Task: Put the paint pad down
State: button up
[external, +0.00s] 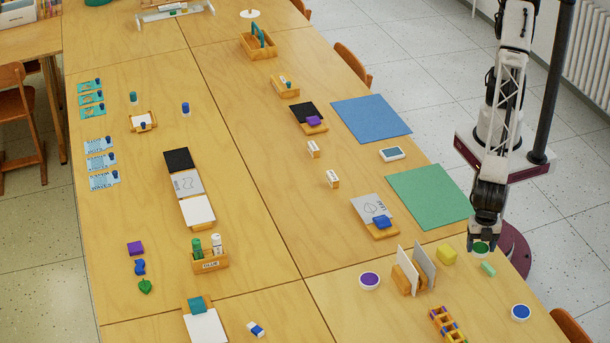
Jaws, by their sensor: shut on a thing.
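A round paint pad with a white rim and dark green top (481,249) is at the fingertips of my gripper (482,242), near the table's right edge. My gripper points down and is shut on this pad. I cannot tell whether the pad touches the table or hangs just above it. A purple paint pad (369,281) and a blue paint pad (521,312) lie flat on the table (340,258), to the left of and below my gripper.
A wooden holder (404,279) with upright boards stands to the left. A green mat (430,195) lies behind. Bare table shows between the pale green block and the blue pad.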

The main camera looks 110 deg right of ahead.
aim_at(480, 247)
notch_tip(480, 247, up, 5)
jog(key=shift+r, duration=0.15)
jog(key=w+d+m, duration=0.4)
jog(key=w+d, duration=0.5)
jog(key=d, duration=0.4)
jog(key=w+d+m, duration=0.4)
jog(key=w+d, duration=0.6)
jog(key=d, duration=0.2)
jog(key=w+d+m, duration=0.2)
jog(key=d, duration=0.8)
jog(key=w+d+m+h, duration=0.1)
jog(key=w+d+m, duration=0.1)
jog(key=d, duration=0.7)
jog(key=w+d+m, duration=0.3)
jog(key=d+m, duration=0.1)
jog(key=d, duration=0.6)
jog(key=shift+w+d+t, duration=0.1)
jog(key=shift+d+t, duration=0.2)
jog(key=shift+t, duration=0.1)
jog(key=shift+h, duration=0.3)
jog(key=shift+d+f, duration=0.1)
jog(key=shift+f, duration=2.5)
jog(key=shift+w, duration=0.15)
jog(key=w, duration=0.5)
jog(key=w+a+f, duration=0.1)
jog(key=w, duration=0.9)
jog(key=shift+w+a+f, duration=0.15)
jog(key=shift+w+f, duration=0.1)
jog(key=shift+w, duration=0.1)
